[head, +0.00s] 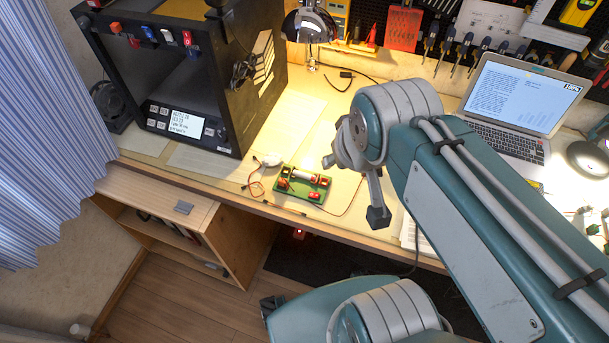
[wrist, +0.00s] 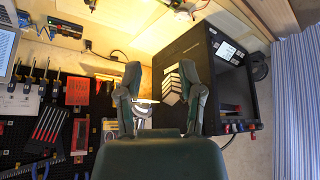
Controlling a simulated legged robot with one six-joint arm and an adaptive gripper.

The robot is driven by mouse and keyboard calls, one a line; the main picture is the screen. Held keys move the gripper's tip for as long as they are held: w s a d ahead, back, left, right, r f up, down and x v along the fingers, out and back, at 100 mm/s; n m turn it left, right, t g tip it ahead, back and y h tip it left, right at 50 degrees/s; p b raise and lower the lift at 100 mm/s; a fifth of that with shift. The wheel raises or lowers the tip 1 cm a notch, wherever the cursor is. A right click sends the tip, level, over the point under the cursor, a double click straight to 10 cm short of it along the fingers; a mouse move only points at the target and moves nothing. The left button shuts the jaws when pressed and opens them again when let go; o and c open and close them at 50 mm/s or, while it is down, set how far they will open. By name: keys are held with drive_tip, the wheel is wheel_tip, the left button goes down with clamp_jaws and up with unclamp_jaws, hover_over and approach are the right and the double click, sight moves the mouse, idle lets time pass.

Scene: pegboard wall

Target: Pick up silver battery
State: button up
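The silver battery (head: 305,177) lies in a green holder board (head: 287,194) near the front edge of the desk, in the head view. The board has red parts and thin wires attached. My gripper (head: 353,190) hangs to the right of the board in the head view, apart from the battery. In the wrist view my gripper (wrist: 161,88) has its two fingers spread with nothing between them.
A black box-shaped machine (head: 236,100) stands left of the board, with a desk lamp (head: 309,27) behind. A laptop (head: 514,105) is at the right. Tools hang on the pegboard (head: 365,18). Bare desk (head: 297,120) lies behind the board.

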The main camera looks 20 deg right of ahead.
drive_tip(key=w+f+n+g, duration=0.3)
drive_tip(key=w+f+n, duration=0.3)
drive_tip(key=w, duration=0.5)
drive_tip(key=n+g, duration=0.2)
drive_tip(key=n, duration=0.2)
hover_over(308, 175)
drive_tip(key=f, duration=2)
drive_tip(key=shift+w+a, duration=0.15)
drive_tip(key=shift+a, duration=0.1)
drive_tip(key=f, duration=0.5)
drive_tip(key=shift+d+f, duration=0.1)
drive_tip(key=shift+d, duration=0.15)
drive_tip(key=shift+c, duration=0.3)
clamp_jaws()
